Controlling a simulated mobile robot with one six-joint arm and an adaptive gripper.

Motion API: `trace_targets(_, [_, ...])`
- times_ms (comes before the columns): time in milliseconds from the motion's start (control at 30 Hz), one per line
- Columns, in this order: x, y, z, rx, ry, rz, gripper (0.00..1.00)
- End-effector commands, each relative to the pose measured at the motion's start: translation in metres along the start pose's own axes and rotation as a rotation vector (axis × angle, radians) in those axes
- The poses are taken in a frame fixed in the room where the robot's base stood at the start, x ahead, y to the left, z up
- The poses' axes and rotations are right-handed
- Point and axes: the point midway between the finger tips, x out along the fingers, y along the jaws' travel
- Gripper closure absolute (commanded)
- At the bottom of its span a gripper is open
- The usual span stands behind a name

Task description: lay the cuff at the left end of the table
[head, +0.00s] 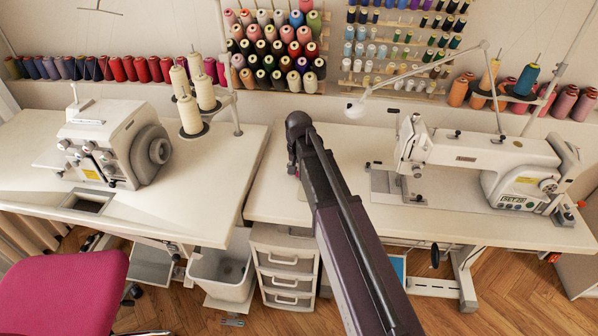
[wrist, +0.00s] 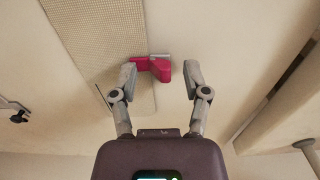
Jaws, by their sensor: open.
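My gripper (wrist: 160,76) is open, its two fingers apart. In the wrist view a small pink-red piece with a grey part (wrist: 156,69) shows between the fingertips, nearer the left one; whether they touch is unclear. A pale textured strip (wrist: 100,45) runs behind it at the left. I cannot tell for certain which of these is the cuff. In the head view my gripper (head: 294,165) is over the left end of the right-hand pale table (head: 268,195); my arm covers what lies beneath it.
Another machine (head: 115,140) and thread cones (head: 190,115) stand on the left table (head: 195,205). Drawers (head: 285,265) and a pink chair (head: 65,290) are in front.

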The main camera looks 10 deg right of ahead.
Motion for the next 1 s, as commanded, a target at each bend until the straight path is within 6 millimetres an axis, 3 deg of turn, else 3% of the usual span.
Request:
trace_targets(433, [-0.010, 0.000, 0.000, 0.000, 0.000, 0.000, 0.40])
trace_targets(1000, [-0.056, 0.000, 0.000, 0.000, 0.000, 0.000, 0.40])
